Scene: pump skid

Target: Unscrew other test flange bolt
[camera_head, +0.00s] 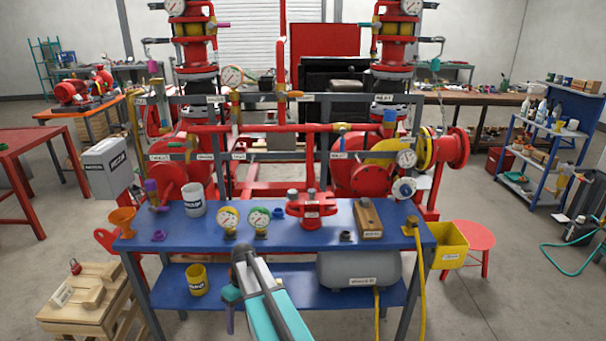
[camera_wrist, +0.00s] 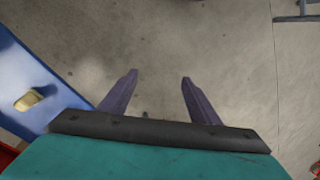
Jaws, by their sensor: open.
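The red test flange (camera_head: 313,210) stands on the blue workbench (camera_head: 275,236), right of its middle. Grey bolt heads show on its top, one at the left (camera_head: 293,194) and one near the centre (camera_head: 311,193); a third grey end shows at the right. They are too small to tell how far each is screwed in. My gripper (camera_wrist: 158,74) is open and empty in the wrist view, its two purple fingers apart over bare concrete floor. In the head view my arm reaches in front of the bench, below and left of the flange, and the gripper is mostly hidden.
Two gauges (camera_head: 244,219) stand left of the flange and a wooden block (camera_head: 368,218) right of it. A yellow bin (camera_head: 447,246) hangs at the right end. Red pump pipework stands behind.

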